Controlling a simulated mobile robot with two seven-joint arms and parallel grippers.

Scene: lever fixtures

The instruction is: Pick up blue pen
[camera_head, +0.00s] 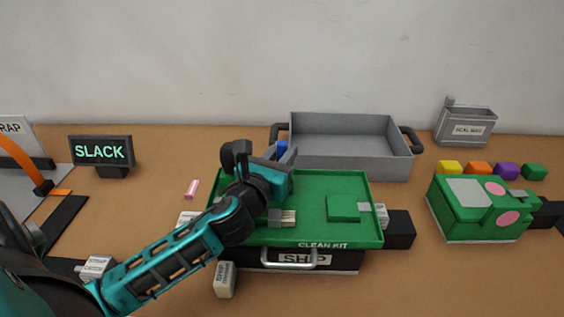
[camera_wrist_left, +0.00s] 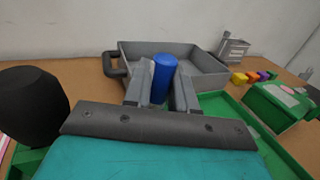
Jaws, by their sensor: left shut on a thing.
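The blue pen (camera_wrist_left: 164,79) is a thick blue cylinder with a rounded end, standing roughly upright between my left gripper's fingers in the left wrist view. In the head view only a small blue part of the pen (camera_head: 282,149) shows above the fingers. My left gripper (camera_head: 284,157) is shut on it, over the back left part of the green tray marked CLEAN KIT (camera_head: 350,235). The pen's lower end is hidden, so I cannot tell how far it is above the tray. My right gripper is not in view.
A grey bin with dark handles (camera_head: 350,160) stands behind the tray. A green box with pink discs (camera_head: 478,207) is at the right, with coloured blocks (camera_head: 478,169) behind it. A SLACK sign (camera_head: 100,151) and a pink piece (camera_head: 191,189) are at the left.

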